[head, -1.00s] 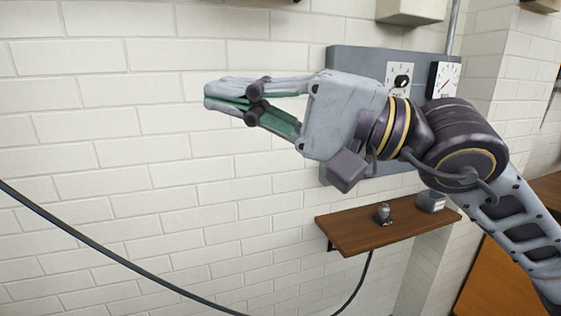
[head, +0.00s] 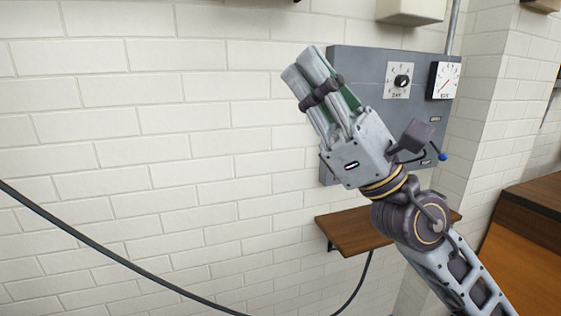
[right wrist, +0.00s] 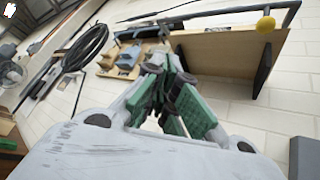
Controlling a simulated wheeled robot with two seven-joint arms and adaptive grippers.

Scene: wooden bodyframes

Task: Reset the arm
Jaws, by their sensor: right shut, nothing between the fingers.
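My right gripper (head: 305,68) points up and to the left in the head view, in front of the left part of a grey wall panel (head: 375,62). Its fingers are together with nothing between them. In the right wrist view my right gripper (right wrist: 170,68) shows its green finger pads close together. My right arm comes in from the lower right. My left gripper is in neither view.
The panel has a dial knob (head: 402,81), a gauge (head: 444,81) and a blue-tipped lever (head: 442,156). A small wooden shelf (head: 350,232) sits below it, partly behind my arm. A dark cable (head: 95,257) hangs across the brick wall. A wooden cabinet (head: 520,245) stands at right.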

